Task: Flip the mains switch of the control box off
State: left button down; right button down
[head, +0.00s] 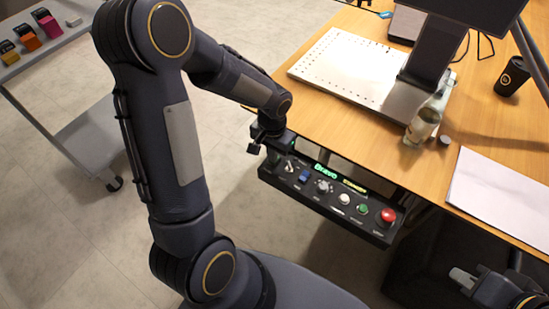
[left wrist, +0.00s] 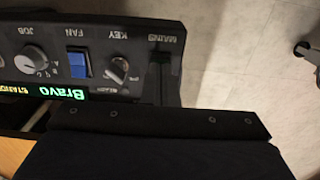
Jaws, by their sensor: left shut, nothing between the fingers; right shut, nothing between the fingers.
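The black control box (head: 330,203) hangs under the table's front edge, with a lit "Bravo" display. My left gripper (head: 258,146) is shut and empty at the box's left end, over the mains position. In the left wrist view the panel (left wrist: 100,42) appears upside down, with the MAINS label (left wrist: 162,40) at its end. A dark upright shape below that label is too dark to tell as switch or fingertip, so the switch's setting and any contact cannot be told. My right gripper (head: 462,279) is shut and empty at the lower right, away from the box.
The panel also has a key switch (left wrist: 118,70), a blue fan switch (left wrist: 77,65), a job knob (left wrist: 30,60) and a red button (head: 388,215). On the table (head: 375,150) are a glass jar (head: 422,126) and paper (head: 503,192). A cart (head: 95,140) stands left.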

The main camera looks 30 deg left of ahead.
pick_arm(q)
jog(key=shift+f, duration=0.4)
jog(key=shift+r+p, duration=2.55)
jog(key=shift+r, duration=1.05)
jog(key=s+d+r+n+t+h+p, duration=0.2)
jog(key=s+d+r+t+h+p, duration=0.1)
jog(key=s+r, duration=1.4)
notch_tip(320, 180, up, 4)
jog(key=d+t+p, duration=0.1)
jog(key=t+p, duration=0.1)
jog(key=shift+f+n+t+h, duration=0.15)
jog(key=shift+n+t+h, duration=0.15)
jog(key=shift+h, duration=0.1)
